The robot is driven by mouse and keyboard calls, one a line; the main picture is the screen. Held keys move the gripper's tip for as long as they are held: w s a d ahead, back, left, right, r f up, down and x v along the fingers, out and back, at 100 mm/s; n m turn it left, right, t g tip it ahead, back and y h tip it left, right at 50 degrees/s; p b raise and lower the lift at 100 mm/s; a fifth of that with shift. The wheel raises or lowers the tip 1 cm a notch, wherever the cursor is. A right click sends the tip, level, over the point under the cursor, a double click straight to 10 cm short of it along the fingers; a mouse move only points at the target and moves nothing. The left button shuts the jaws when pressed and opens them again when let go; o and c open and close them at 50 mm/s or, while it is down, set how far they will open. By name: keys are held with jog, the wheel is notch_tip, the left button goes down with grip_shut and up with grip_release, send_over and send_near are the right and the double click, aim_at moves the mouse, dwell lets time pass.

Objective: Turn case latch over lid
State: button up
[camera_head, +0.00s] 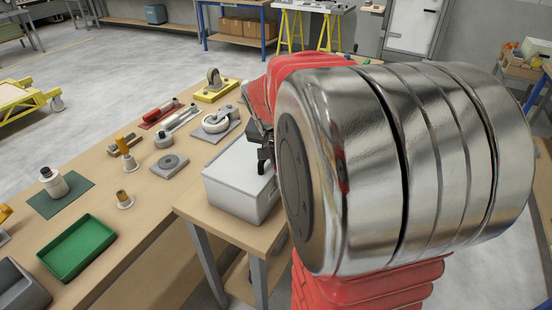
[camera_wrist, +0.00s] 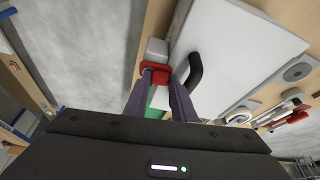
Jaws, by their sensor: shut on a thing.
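The case (camera_head: 229,201) is a pale grey-white box on the corner of a wooden table, with its lid down. In the wrist view its white lid (camera_wrist: 240,45) fills the upper right, with a black handle (camera_wrist: 195,72) on it. The red latch (camera_wrist: 154,68) sits at the case's edge, beside a small grey block (camera_wrist: 157,48). My gripper (camera_wrist: 160,80) is shut on the red latch, its fingers on either side of it. In the head view my gripper (camera_head: 264,160) is at the case's right side; my arm hides the latch there.
A yellow trolley (camera_head: 25,97) stands at far left.

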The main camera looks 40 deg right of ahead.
jog(key=shift+d+f+m+g, duration=0.15)
jog(key=shift+m+g, duration=0.25)
jog(key=shift+m, duration=0.5)
jog(key=o, duration=1.1)
jog(key=shift+c, duration=0.2)
jog(key=shift+w+r, duration=0.1)
jog(key=shift+r, duration=0.1)
jog(key=shift+a+r, duration=0.2)
jog(key=shift+r, duration=0.3)
jog(key=v, duration=0.6)
jog(key=shift+a+r, duration=0.2)
jog(key=shift+r, duration=0.05)
